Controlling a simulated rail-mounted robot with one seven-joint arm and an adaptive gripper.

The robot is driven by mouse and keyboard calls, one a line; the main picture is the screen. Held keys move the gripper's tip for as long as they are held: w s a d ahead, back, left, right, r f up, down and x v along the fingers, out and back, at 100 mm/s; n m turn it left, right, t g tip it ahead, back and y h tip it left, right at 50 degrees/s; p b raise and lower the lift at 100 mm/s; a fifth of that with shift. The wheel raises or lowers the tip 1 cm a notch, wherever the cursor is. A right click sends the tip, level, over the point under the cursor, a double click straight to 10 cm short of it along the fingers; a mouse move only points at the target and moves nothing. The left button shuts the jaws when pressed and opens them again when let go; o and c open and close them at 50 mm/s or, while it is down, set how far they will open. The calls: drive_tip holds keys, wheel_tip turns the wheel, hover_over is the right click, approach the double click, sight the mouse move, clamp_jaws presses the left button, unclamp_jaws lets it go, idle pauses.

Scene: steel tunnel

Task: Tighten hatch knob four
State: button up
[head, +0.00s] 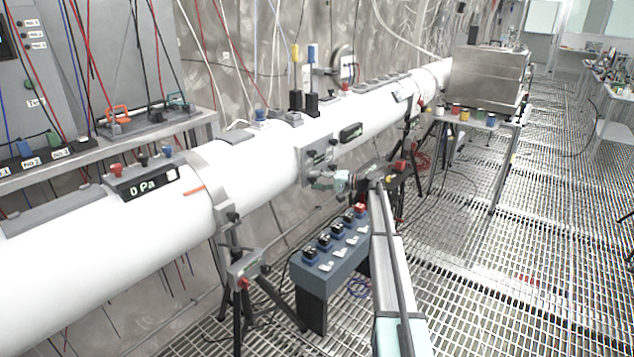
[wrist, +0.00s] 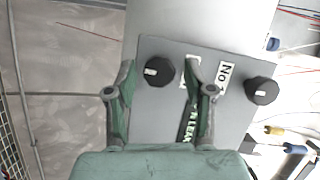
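My gripper (wrist: 161,66) is open, its two fingers apart in the wrist view. A black round knob (wrist: 160,71) with a pale mark shows between the fingertips, on a grey hatch plate (wrist: 160,120). I cannot tell whether the fingers touch it. A second black knob (wrist: 262,91) sits to the right, outside the fingers. In the head view my gripper (head: 318,181) is at the lower part of the hatch plate (head: 316,155) on the white pipe (head: 262,160).
A blue box with several black switches (head: 335,240) stands below and in front of the pipe. A black tripod stand (head: 240,275) supports the pipe at left. A steel box (head: 490,78) sits on a table further back. The grated floor at right is clear.

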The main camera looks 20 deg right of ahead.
drive_tip(key=v, duration=1.2)
idle(0.5)
drive_tip(key=s+a+f+g+h, duration=0.3)
drive_tip(key=s+a+f, duration=0.3)
drive_tip(key=s+f, duration=0.5)
drive_tip(key=s+a+f+m+g+h, duration=0.15)
drive_tip(key=s+a+f, duration=0.5)
drive_tip(key=f, duration=0.85)
drive_tip(key=s+a+f+g+h, duration=0.4)
drive_tip(key=s+f, duration=0.6)
drive_tip(key=f, duration=0.2)
drive_tip(key=s+a+f+n+g+h, duration=0.1)
drive_tip(key=s+a+f, duration=0.3)
drive_tip(key=s, duration=1.1)
drive_tip(key=s+a+f+n+g+h, duration=0.2)
drive_tip(key=s+a+f+n+g, duration=0.1)
drive_tip(key=s, duration=1.2)
drive_tip(key=s+a+f+n+g+h, duration=0.2)
drive_tip(key=s+a+f+g, duration=0.2)
drive_tip(key=s, duration=1.1)
drive_tip(key=a+f, duration=0.1)
drive_tip(key=a, duration=0.2)
drive_tip(key=shift+s+f, duration=0.15)
drive_tip(key=shift+f, duration=0.15)
